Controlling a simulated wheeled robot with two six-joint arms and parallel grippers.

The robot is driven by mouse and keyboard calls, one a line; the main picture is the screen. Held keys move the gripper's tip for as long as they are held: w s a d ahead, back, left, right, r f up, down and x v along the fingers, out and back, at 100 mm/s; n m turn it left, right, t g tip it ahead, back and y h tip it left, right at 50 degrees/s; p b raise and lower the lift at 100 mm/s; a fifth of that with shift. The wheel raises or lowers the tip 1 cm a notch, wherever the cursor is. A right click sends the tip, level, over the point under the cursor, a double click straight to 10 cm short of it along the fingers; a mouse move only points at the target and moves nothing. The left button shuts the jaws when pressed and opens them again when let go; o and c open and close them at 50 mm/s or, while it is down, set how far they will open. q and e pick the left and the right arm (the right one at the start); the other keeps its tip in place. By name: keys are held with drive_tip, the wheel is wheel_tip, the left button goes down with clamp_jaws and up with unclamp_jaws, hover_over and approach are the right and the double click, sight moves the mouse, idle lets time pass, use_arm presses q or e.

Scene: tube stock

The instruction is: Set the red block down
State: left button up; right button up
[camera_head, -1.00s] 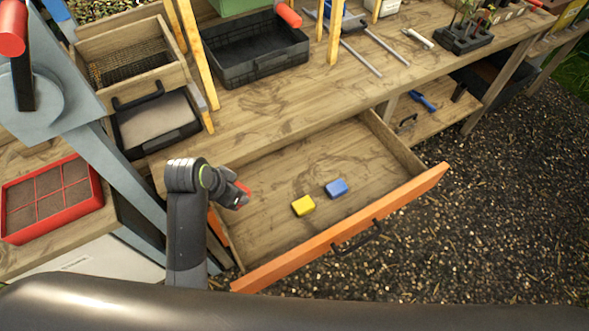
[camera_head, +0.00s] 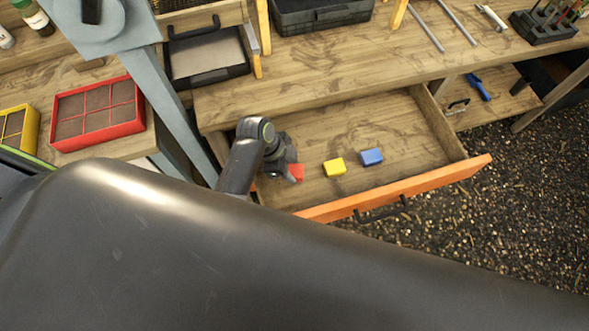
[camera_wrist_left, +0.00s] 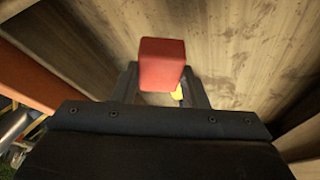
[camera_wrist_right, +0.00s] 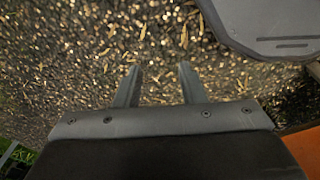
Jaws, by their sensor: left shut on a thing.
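The red block (camera_head: 296,172) is held in my left gripper (camera_head: 290,168), inside the open drawer near its left end. In the left wrist view the red block (camera_wrist_left: 161,64) sits between the two fingers, with the drawer's wooden floor behind it. Whether the block touches the floor I cannot tell. A yellow block (camera_head: 335,167) and a blue block (camera_head: 371,157) lie on the drawer floor to the right of the gripper. My right gripper (camera_wrist_right: 155,85) is open and empty above the gravel; it is not in the head view.
The drawer's orange front (camera_head: 420,185) with its dark handle bounds the near side. The workbench top (camera_head: 300,75) is above and behind. A red divided tray (camera_head: 97,113) stands at left. Drawer floor between and behind the blocks is free.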

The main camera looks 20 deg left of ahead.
use_arm(q)
drive_tip(key=shift+f, duration=2.7)
drive_tip(key=shift+f, duration=0.2)
drive_tip(key=o, duration=1.1)
drive_tip(key=shift+c, duration=0.2)
drive_tip(key=v, duration=1.2)
drive_tip(key=shift+r, duration=0.25)
drive_tip(key=shift+d, duration=0.1)
